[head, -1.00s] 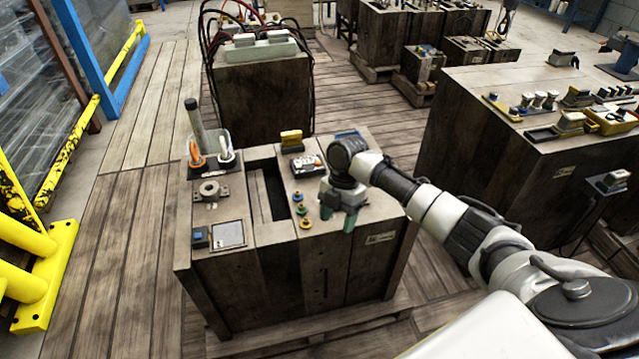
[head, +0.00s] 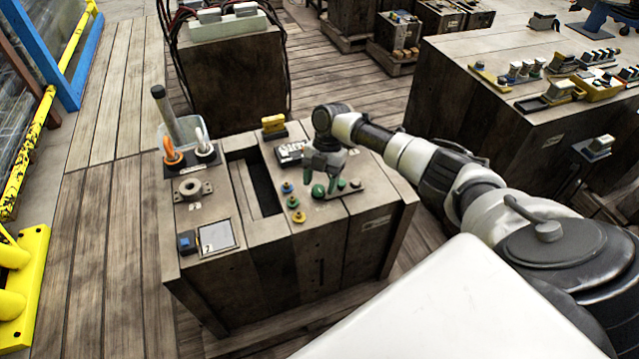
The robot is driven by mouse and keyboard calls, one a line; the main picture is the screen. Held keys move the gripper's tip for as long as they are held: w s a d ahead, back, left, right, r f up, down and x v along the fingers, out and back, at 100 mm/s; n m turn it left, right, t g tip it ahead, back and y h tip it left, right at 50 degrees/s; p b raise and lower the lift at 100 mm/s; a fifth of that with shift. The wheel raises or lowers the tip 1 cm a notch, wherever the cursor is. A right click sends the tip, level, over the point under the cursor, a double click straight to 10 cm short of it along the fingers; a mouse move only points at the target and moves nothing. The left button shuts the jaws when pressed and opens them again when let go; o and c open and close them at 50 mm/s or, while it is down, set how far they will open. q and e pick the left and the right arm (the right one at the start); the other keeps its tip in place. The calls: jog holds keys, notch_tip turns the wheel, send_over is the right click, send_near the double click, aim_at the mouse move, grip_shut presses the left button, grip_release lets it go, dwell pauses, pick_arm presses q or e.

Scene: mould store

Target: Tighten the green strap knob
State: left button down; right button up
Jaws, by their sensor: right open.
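My right gripper (head: 321,181) is open, pointing down over the right half of the wooden block's top (head: 347,213). A round green knob (head: 318,191) shows just below its fingers, at the left end of a small strip with darker knobs (head: 355,184). I cannot tell whether the fingers touch it. To the left is a column of small knobs: a blue one (head: 287,187), a green-and-yellow one (head: 293,202) and a yellow one (head: 299,217). Which green knob belongs to a strap is too small to tell. My left gripper is not in view.
A dark slot (head: 265,190) splits the block's top. Left of it are a holder with orange and white hooks (head: 172,153), a round flanged fitting (head: 190,188) and a square panel (head: 217,237). A yellow-topped item (head: 273,124) stands behind. Another loaded block (head: 470,110) is at right.

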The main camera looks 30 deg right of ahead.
jog(key=shift+s+a+f, duration=0.1)
jog(key=shift+a+f, duration=0.1)
jog(key=shift+f, duration=0.3)
jog(key=shift+c, duration=1.2)
jog(key=c, duration=0.7)
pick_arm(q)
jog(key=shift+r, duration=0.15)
